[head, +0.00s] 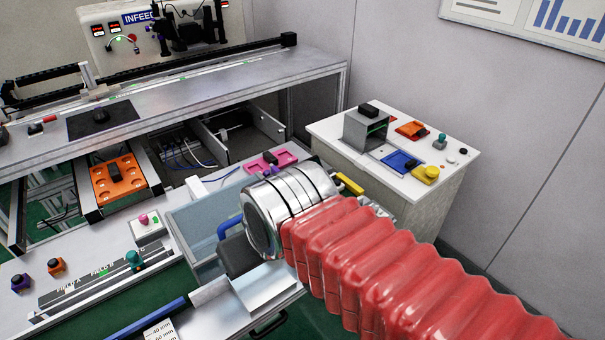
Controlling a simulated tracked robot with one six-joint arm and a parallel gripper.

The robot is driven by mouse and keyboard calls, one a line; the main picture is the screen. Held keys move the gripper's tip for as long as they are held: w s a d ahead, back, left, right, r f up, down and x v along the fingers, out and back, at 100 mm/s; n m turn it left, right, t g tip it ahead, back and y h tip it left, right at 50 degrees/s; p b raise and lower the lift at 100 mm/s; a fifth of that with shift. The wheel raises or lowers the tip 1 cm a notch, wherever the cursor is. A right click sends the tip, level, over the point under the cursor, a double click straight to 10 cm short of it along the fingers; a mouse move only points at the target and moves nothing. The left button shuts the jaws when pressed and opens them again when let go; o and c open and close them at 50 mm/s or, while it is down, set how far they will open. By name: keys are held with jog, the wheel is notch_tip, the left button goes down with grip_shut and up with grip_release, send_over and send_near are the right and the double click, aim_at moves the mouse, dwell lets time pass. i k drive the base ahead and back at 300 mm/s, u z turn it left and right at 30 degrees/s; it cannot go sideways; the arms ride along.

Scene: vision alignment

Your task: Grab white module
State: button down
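My arm, in a red ribbed sleeve with a shiny metal wrist, reaches in from the lower right of the head view. The area of my gripper (240,255) is at the wrist's far left end, where a dark grey block shows; its fingers cannot be made out. I cannot clearly identify the white module. A small white box (149,226) with a pink knob stands on the bench to the left, apart from my wrist. A pale angled piece (266,287) shows just below the wrist; I cannot tell what it is. My wrist hides part of the area behind it.
A grey-blue open bin (195,221) lies beside my wrist. An orange tray (117,179) and a pink tray (271,162) sit behind. A white cabinet (435,188) with coloured fixtures stands to the right. A long bench (200,91) runs along the back.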

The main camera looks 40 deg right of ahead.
aim_at(340, 187)
jog(key=z, duration=1.2)
